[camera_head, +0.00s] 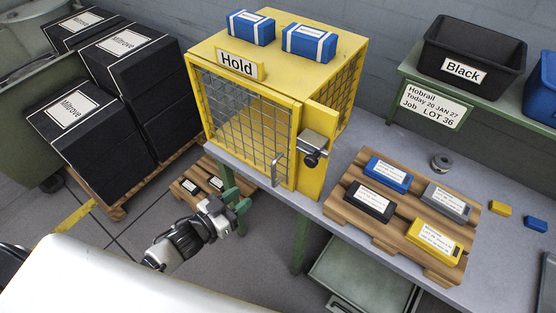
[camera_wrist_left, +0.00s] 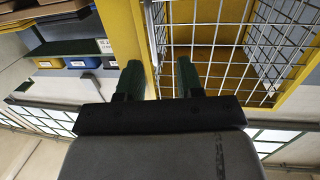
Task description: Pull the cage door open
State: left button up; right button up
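The yellow cage (camera_head: 325,65) stands on the grey bench, with a "Hold" sign (camera_head: 237,65) on its top front edge. Its mesh door (camera_head: 240,119) faces front and appears shut. A metal handle (camera_head: 277,169) is at the door's lower right. A latch with a dark knob (camera_head: 312,158) sits on the yellow post to the right. My left gripper (camera_head: 236,191) is open and empty, left of and below the handle, in front of the bench. In the left wrist view its two green fingers (camera_wrist_left: 159,78) stand apart before the yellow frame and mesh. My right gripper is not in view.
Two blue boxes (camera_head: 278,36) lie on the cage top. A wooden pallet (camera_head: 390,228) with several coloured boxes is to the right on the bench. A black bin (camera_head: 470,60) stands on a green shelf. Stacked black boxes (camera_head: 130,75) stand at left. Floor before the door looks partly clear.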

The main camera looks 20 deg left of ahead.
pick_arm(q)
notch_tip(320, 180, up, 2)
jog(key=r+h, duration=0.1)
jog(key=p, duration=0.2)
send_over(274, 184)
jog(key=shift+w+a+m, duration=0.15)
jog(key=shift+w+m, duration=0.15)
jog(key=shift+f, duration=0.1)
grip_shut()
